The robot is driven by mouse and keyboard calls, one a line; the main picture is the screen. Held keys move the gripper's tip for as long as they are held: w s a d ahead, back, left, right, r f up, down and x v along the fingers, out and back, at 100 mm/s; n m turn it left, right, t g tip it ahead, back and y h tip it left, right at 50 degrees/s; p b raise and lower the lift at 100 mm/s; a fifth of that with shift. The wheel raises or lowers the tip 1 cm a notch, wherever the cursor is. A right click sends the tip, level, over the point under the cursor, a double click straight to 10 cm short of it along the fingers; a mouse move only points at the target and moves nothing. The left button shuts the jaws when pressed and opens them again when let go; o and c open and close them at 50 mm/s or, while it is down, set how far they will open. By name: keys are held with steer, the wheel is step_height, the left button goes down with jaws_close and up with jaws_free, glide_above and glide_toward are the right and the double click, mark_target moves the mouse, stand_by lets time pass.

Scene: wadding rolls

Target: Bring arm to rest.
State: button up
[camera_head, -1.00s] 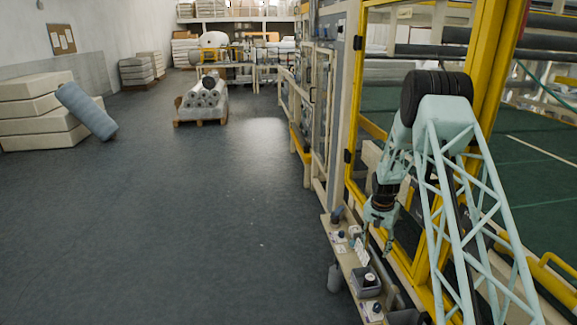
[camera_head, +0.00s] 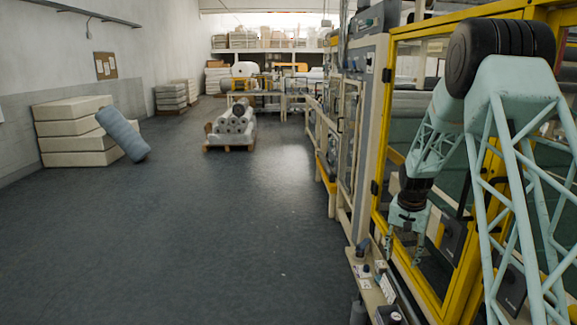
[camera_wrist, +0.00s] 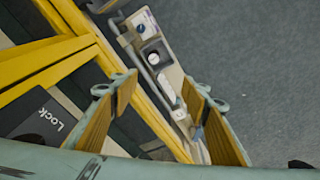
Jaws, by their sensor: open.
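My gripper (camera_head: 404,252) hangs at the end of my pale green arm, at the right of the head view, pointing down. In the wrist view my gripper (camera_wrist: 160,98) has its two fingers wide apart with nothing between them. It is above a narrow shelf (camera_wrist: 172,82) that carries small items. The gripper appears apart from the shelf and its items.
A yellow-framed machine enclosure (camera_head: 384,160) stands close beside my arm. Wadding rolls (camera_head: 232,124) lie on a pallet farther off. A blue roll (camera_head: 122,134) leans on stacked pale slabs (camera_head: 66,128). The floor between is clear.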

steer(key=s+a+r+n, duration=0.1)
steer(key=s+a+r, duration=0.3)
steer(key=s+r, duration=0.5)
steer(key=s+a+r+n+t, duration=0.1)
steer(key=s+a+r, duration=0.3)
steer(key=s+r, duration=0.45)
steer(key=s+a+r+n, duration=0.1)
steer(key=s+a+r, duration=0.4)
steer(key=r, duration=0.6)
steer(key=s+a+r+n, duration=0.1)
steer(key=s+a, duration=0.1)
steer(key=s, duration=1)
steer(key=s+a+r+n+t, duration=0.1)
steer(key=s+a+r, duration=0.1)
steer(key=s, duration=1)
steer(key=s+a+r+n+y, duration=0.1)
steer(key=s+a+r+n, duration=0.1)
steer(key=s, duration=1)
steer(key=shift+s+a+r, duration=0.25)
steer(key=shift+a, duration=0.3)
